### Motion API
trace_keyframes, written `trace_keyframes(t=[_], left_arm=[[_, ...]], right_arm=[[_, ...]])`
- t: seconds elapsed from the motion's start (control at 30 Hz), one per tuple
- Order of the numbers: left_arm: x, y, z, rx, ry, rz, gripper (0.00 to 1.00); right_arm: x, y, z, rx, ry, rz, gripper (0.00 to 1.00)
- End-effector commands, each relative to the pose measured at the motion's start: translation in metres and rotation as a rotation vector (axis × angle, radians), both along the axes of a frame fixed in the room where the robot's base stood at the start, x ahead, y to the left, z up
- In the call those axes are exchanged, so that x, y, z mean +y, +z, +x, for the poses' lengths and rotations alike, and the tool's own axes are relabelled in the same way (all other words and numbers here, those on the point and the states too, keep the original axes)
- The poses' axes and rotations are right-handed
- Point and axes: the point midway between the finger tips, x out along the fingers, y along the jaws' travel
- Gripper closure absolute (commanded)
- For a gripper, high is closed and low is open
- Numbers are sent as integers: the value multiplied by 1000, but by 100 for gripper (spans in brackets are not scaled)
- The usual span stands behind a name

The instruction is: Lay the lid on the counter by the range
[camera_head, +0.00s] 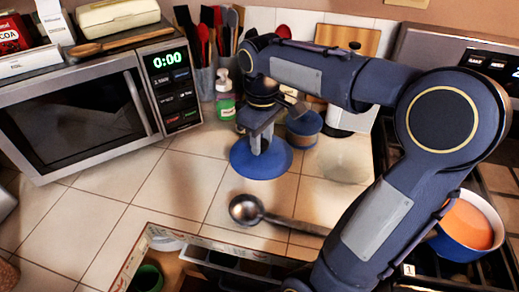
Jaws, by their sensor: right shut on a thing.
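A round blue lid (262,166) is below my right gripper (261,147), in the middle of the counter area. My right gripper is shut on the lid at its top centre, and its fingers hide that part. The lid looks flat and level; I cannot tell whether it touches the tiles. The tiled counter (155,200) spreads around it. The range (503,180) is at the right, partly hidden by my right arm. My left gripper is not in view.
A metal ladle (247,209) lies just in front of the lid. A blue pot with orange contents (466,226) stands on the range. A blue jar (303,131) and a soap bottle (225,98) stand behind. A microwave (80,112) is at left. An open drawer (235,262) is below.

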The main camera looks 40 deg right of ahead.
Motion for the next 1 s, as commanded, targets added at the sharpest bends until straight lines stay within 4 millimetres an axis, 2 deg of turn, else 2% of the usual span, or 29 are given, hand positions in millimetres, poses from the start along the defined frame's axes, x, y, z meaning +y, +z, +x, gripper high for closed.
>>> trace_keyframes(t=[0.1,0.37,0.57,1.0], left_arm=[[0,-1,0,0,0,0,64],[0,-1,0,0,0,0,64],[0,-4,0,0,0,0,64],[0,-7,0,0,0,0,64]], right_arm=[[-6,-18,13,2,0,0,100],[-13,-37,27,1,0,0,100],[-13,-64,28,0,1,0,100],[-13,-71,28,-1,1,0,100]])
